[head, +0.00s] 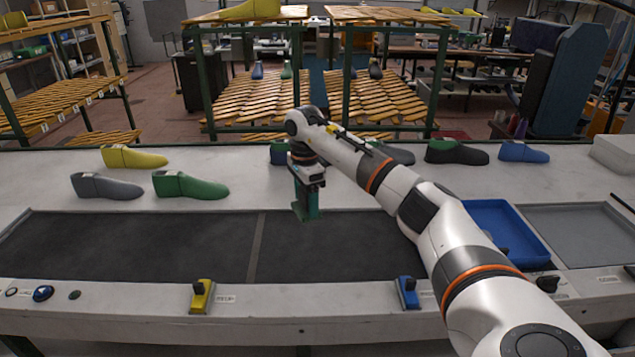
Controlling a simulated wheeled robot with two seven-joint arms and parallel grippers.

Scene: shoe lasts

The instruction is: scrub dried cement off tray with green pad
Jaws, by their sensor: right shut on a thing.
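My right arm reaches in from the lower right across the bench. Its gripper (306,212) points down over the far part of the dark belt panel, shut on a green thing (305,202) that looks like the green pad. I cannot tell whether the pad touches the surface below. A shallow grey tray (583,233) lies at the right of the bench, beside a blue tray (525,222) partly hidden by my arm. No dried cement can be made out on either. My left gripper is not in view.
Yellow (134,157), grey (105,187) and green (190,186) shoe lasts lie at the back left. Black (456,152) and blue (524,152) lasts lie at the back right. Yellow (202,296) and blue (408,292) switches sit on the front edge. The left belt panel (130,245) is clear.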

